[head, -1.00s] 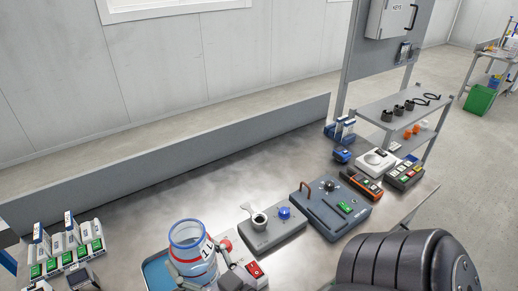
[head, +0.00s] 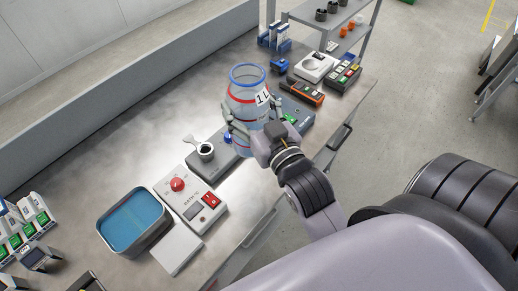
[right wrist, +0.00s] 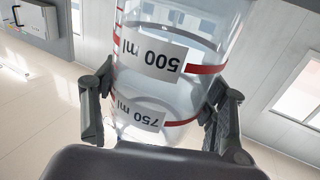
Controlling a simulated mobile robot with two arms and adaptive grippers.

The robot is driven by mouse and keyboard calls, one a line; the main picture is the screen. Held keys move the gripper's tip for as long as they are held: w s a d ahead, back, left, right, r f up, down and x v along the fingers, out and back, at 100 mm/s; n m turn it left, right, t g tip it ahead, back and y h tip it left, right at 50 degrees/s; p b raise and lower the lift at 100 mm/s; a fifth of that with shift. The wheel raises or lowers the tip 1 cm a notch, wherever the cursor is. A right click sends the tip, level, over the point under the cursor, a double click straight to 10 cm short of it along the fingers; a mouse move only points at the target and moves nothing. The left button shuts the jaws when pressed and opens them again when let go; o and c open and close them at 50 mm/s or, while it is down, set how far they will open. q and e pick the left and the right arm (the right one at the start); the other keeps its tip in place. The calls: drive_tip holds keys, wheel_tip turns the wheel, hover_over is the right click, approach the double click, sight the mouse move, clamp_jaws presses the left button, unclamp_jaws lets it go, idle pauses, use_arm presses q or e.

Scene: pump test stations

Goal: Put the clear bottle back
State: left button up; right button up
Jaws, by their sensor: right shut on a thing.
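The clear bottle (head: 246,96) has a blue rim, red bands and a "1 L" label. It is upright in my right gripper (head: 253,130), whose fingers are shut on it from both sides. In the head view it is over the grey-blue stations and hides part of them; its height above the bench is hard to tell. The right wrist view shows the bottle (right wrist: 172,82) close up between the fingers (right wrist: 160,115), with "500 ml" and "750 ml" labels upside down. My left gripper is not in view.
A tray of blue liquid (head: 134,220) sits at the bench front, beside a box with a red knob (head: 177,184). An orange-and-black meter (head: 302,92), a white round-topped device (head: 315,66) and a button box (head: 343,76) stand to the right.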

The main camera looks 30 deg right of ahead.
drive_tip(key=f, duration=0.4)
drive_tip(key=f+b, duration=0.1)
drive_tip(key=f, duration=0.9)
drive_tip(key=shift+w+d+b, duration=0.15)
drive_tip(key=shift+d+b, duration=0.15)
drive_tip(key=shift+b, duration=0.1)
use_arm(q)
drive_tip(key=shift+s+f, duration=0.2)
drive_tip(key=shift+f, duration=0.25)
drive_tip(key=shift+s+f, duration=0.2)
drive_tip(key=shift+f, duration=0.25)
use_arm(e)
wheel_tip(320, 180, down, 5)
drive_tip(key=shift+r, duration=0.15)
drive_tip(key=o, duration=1.7)
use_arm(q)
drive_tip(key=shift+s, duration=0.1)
use_arm(e)
drive_tip(key=shift+o, duration=0.2)
